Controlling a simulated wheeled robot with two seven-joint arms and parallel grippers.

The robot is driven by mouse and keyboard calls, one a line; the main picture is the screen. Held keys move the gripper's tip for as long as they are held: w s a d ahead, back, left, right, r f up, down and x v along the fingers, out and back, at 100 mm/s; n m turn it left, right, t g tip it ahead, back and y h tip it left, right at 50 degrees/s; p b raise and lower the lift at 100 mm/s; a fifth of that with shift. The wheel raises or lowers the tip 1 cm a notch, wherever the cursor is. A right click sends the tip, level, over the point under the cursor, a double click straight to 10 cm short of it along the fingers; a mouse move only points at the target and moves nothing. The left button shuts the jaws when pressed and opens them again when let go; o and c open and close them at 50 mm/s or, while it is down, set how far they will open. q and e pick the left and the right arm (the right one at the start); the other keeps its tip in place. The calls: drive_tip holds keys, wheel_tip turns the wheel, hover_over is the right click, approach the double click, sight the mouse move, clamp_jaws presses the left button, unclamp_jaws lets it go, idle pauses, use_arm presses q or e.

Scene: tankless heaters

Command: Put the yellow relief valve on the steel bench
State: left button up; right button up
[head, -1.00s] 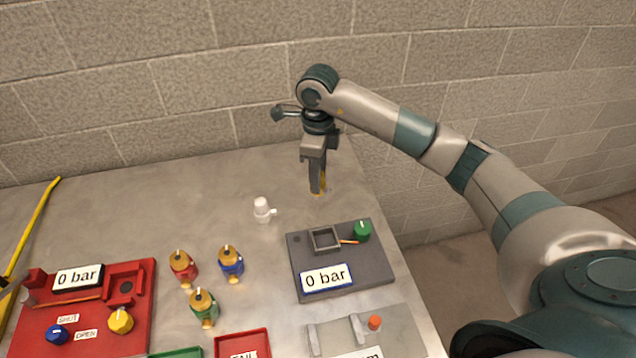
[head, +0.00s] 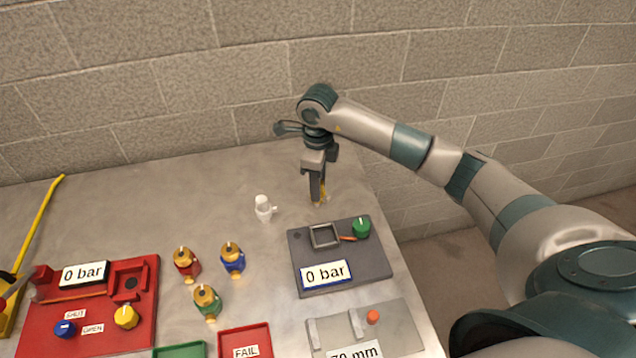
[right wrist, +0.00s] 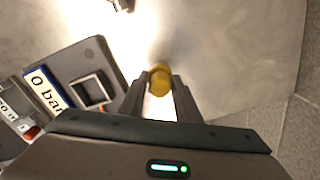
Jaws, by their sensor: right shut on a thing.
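The yellow relief valve is held between the fingers of my right gripper (head: 316,198). In the right wrist view the yellow valve (right wrist: 160,80) shows as a rounded yellow top between the two fingertips (right wrist: 160,92). The right gripper is shut on it and points down over the back right of the steel bench (head: 140,205). The fingers hide most of the valve in the head view. I cannot tell whether its bottom touches the bench. My left gripper is not clearly in view.
A white valve (head: 264,208) stands left of the gripper. A grey test block (head: 345,280) with a green knob (head: 361,227) lies in front. Red (head: 186,263), blue (head: 232,258) and green (head: 207,301) valves stand mid-bench. A red panel (head: 95,325) is at left. The wall rises behind.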

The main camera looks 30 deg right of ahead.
drive_tip(key=shift+f, duration=0.2)
drive_tip(key=o, duration=1.2)
drive_tip(key=shift+r, duration=0.1)
drive_tip(key=shift+r, duration=0.2)
drive_tip(key=shift+r+b, duration=0.3)
wheel_tip(320, 180, up, 9)
drive_tip(key=b, duration=0.3)
drive_tip(key=shift+r+b, duration=0.2)
drive_tip(key=shift+b, duration=0.2)
drive_tip(key=shift+r, duration=0.95)
